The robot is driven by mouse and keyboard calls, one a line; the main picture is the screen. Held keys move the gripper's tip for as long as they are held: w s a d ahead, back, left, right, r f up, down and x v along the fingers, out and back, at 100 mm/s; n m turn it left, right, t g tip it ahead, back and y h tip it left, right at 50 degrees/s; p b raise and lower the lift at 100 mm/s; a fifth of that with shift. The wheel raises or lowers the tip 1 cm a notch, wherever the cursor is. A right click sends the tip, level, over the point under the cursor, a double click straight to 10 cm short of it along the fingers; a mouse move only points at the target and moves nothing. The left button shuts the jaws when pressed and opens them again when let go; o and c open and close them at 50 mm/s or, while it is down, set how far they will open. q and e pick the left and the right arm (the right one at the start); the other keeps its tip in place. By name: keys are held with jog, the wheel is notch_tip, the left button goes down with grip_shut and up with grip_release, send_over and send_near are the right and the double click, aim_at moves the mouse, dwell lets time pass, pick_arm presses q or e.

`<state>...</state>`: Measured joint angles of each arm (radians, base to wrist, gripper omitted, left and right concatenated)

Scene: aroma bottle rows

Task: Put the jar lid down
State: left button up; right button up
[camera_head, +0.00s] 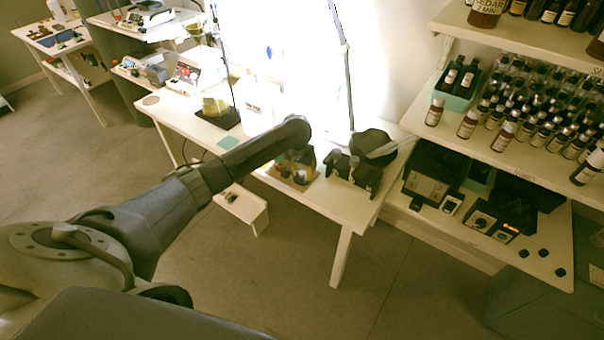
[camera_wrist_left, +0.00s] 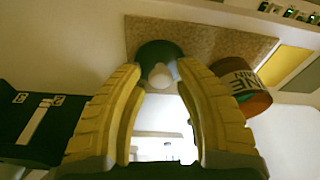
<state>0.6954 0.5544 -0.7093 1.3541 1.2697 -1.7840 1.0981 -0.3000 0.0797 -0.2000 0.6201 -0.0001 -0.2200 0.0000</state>
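In the left wrist view a dark green round lid (camera_wrist_left: 151,52) with a pale knob (camera_wrist_left: 160,76) lies between the tips of my left gripper (camera_wrist_left: 160,72). A jar (camera_wrist_left: 242,84) with a cream label and a brown body is to the right of the fingers, apart from the lid. A brown speckled mat (camera_wrist_left: 200,40) is behind both. In the head view my left gripper (camera_head: 297,170) points down over the white table and hides much of the jar area. My right gripper is not in view.
A black device (camera_wrist_left: 40,125) is left of the fingers. In the head view, black boxes (camera_head: 353,172) and a dark round object (camera_head: 370,143) stand right of the gripper. Shelves with many bottles (camera_head: 545,115) are at the right. A green square (camera_head: 228,143) lies on the table's left.

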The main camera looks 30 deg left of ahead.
aim_at(300, 181)
pick_arm(q)
notch_tip(300, 181, up, 11)
jog(key=s, duration=0.2)
dwell(0.3)
jog(key=shift+s+d+r, duration=0.1)
